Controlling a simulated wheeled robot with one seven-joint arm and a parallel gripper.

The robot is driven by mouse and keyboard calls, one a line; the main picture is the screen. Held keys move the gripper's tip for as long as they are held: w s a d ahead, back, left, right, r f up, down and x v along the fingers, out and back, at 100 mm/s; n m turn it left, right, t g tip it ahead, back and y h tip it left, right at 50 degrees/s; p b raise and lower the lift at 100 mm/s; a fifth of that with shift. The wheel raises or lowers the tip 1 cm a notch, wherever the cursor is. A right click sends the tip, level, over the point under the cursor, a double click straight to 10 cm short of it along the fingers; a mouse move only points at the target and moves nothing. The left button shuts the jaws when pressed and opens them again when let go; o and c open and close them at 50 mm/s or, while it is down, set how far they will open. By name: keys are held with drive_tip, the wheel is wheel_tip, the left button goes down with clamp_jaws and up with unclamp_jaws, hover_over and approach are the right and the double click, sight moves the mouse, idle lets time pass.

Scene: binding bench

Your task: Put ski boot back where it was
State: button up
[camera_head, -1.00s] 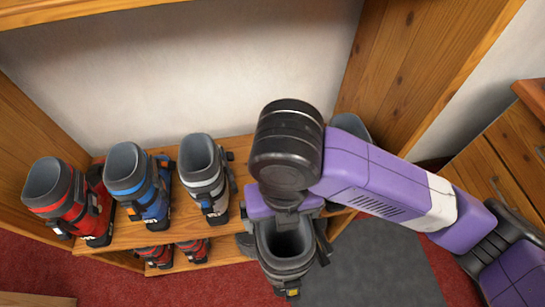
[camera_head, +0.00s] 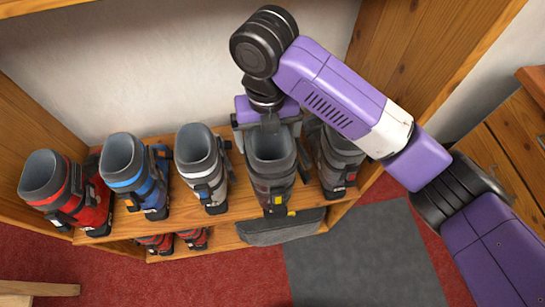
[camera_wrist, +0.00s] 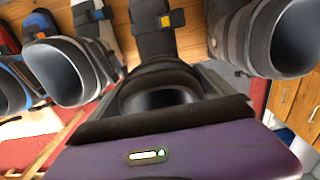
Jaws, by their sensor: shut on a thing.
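A dark grey ski boot (camera_head: 272,172) with a yellow buckle is in my gripper (camera_head: 270,122), which is shut on its upper cuff. The boot is upright at the upper shelf (camera_head: 235,203), in the gap between the white-grey boot and the grey boot at the right. I cannot tell whether its sole touches the shelf. In the wrist view the held boot (camera_wrist: 160,95) is close below the jaws, with its yellow buckle showing; the fingertips are mostly hidden.
A red boot (camera_head: 62,190), a blue boot (camera_head: 135,175) and a white-grey boot (camera_head: 203,165) stand to the left. A grey boot (camera_head: 340,160) stands close at the right. Red boots (camera_head: 192,238) and a dark grey item (camera_head: 282,228) are on the lower shelf.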

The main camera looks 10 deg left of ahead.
drive_tip(key=w+a, duration=0.2)
drive_tip(key=w, duration=0.3)
drive_tip(key=shift+w+d+f+p, duration=0.1)
drive_tip(key=shift+f+p, duration=0.2)
drive_tip(key=shift+f, duration=1.25)
drive_tip(key=shift+w+d+f+p, duration=0.1)
drive_tip(key=shift+f+p, duration=0.2)
drive_tip(key=shift+f, duration=1.2)
drive_tip(key=shift+w+f, duration=0.2)
drive_tip(key=shift+f, duration=0.35)
drive_tip(key=o, duration=1.7)
drive_tip(key=shift+o, duration=0.2)
wheel_tip(320, 180, up, 8)
drive_tip(key=shift+s+f, duration=0.1)
drive_tip(key=shift+f, duration=0.05)
